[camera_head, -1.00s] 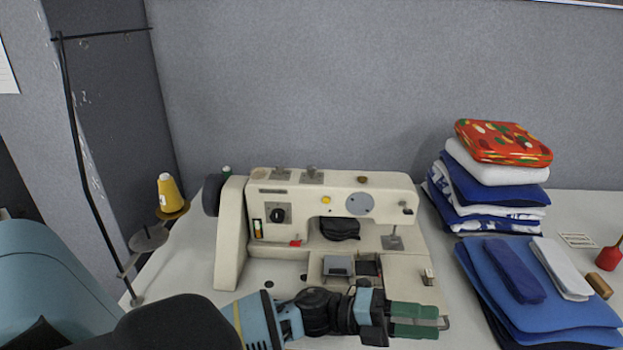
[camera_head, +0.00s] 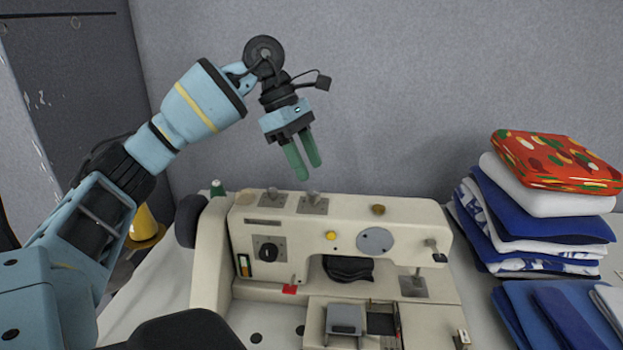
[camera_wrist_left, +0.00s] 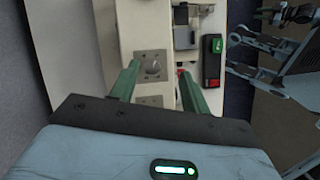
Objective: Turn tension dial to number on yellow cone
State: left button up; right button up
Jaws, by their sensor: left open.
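The cream sewing machine (camera_head: 215,250) stands on the table. I cannot tell which is the tension dial. The yellow cone (camera_head: 144,222) is partly hidden behind my left arm, and no number on it is readable. My left gripper (camera_head: 309,172) is open and empty, above the machine's top and pointing down. In the left wrist view, a knob on a square plate (camera_wrist_left: 151,66) shows between its green fingers.
Folded blue and white cloths (camera_head: 540,215) with a red patterned one (camera_head: 555,162) on top are stacked right of the machine. A green-topped spool (camera_head: 217,188) stands behind its left end. A grey wall (camera_head: 400,90) rises behind the table.

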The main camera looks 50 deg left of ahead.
aim_at(312, 192)
pick_arm(q)
jog(key=shift+y, duration=0.3)
jog(key=f, duration=0.5)
jog(key=shift+w+f, duration=0.3)
jog(key=c, duration=1)
